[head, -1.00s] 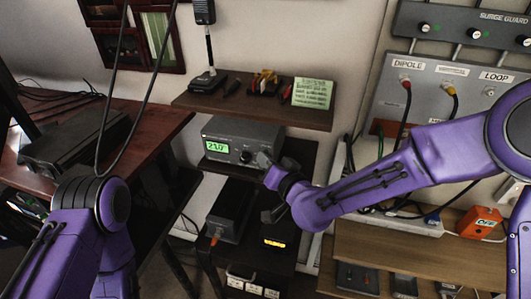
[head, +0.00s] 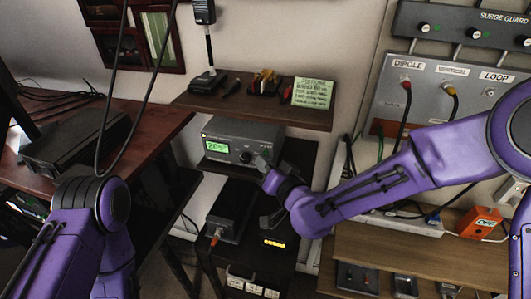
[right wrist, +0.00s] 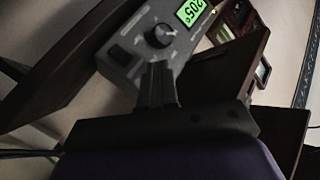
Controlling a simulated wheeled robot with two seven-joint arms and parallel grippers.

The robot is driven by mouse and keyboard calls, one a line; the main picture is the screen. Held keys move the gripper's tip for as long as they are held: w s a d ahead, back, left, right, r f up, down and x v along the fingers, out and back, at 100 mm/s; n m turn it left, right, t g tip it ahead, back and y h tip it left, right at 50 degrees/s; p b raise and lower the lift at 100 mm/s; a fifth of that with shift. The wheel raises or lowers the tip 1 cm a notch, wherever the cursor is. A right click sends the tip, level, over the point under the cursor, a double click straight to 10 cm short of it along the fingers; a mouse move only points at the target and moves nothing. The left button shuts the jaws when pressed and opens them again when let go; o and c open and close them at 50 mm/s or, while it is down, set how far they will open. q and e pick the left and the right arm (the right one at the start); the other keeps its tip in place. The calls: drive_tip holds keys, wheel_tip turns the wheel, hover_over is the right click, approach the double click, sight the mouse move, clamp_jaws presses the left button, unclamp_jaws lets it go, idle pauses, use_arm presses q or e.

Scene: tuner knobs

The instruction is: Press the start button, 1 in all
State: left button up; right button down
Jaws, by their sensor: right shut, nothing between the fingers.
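A grey control box (head: 243,133) with a green display (head: 216,147) reading about 205° and a round black knob (head: 246,157) sits on the middle shelf. In the right wrist view the knob (right wrist: 160,36) and display (right wrist: 190,12) show, with a dark rectangular part (right wrist: 120,55) on the panel that may be a button; no label reads as start. My right gripper (head: 262,160) is shut and empty, its tips (right wrist: 157,70) just beside the knob at the panel. I cannot tell whether they touch it. They hide part of the panel. My left gripper is out of view.
The upper shelf (head: 190,106) above the box holds a note (head: 312,93) and small tools. A dark unit (head: 232,210) stands below. An antenna panel (head: 435,90) with cables is on the right, a wooden desk (head: 135,115) on the left.

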drive_tip(key=s, duration=0.1)
drive_tip(key=s+a, duration=0.1)
drive_tip(key=s, duration=0.2)
drive_tip(key=shift+s+a, duration=0.25)
drive_tip(key=shift+s, duration=0.1)
idle(0.5)
drive_tip(key=s+d+f+m+g+h+b, duration=0.1)
drive_tip(key=s+d+f+m+g+h, duration=0.2)
drive_tip(key=d+f, duration=0.75)
drive_tip(key=s+d+f+m+g+h+b, duration=0.15)
drive_tip(key=s+d+f+h, duration=0.3)
drive_tip(key=d+f, duration=0.6)
drive_tip(key=s+d+f+g+h, duration=0.1)
drive_tip(key=s+d+f+g, duration=0.1)
drive_tip(key=s+f, duration=0.3)
drive_tip(key=s+d+f+g+h, duration=0.1)
drive_tip(key=s+d+f, duration=0.3)
drive_tip(key=s, duration=0.5)
drive_tip(key=s+d+f+g+h+b, duration=0.1)
drive_tip(key=s+d+f+g, duration=0.2)
drive_tip(key=s+f, duration=0.4)
drive_tip(key=shift+s+f+g, duration=0.35)
drive_tip(key=shift+f+g, duration=0.05)
drive_tip(key=shift+g, duration=0.05)
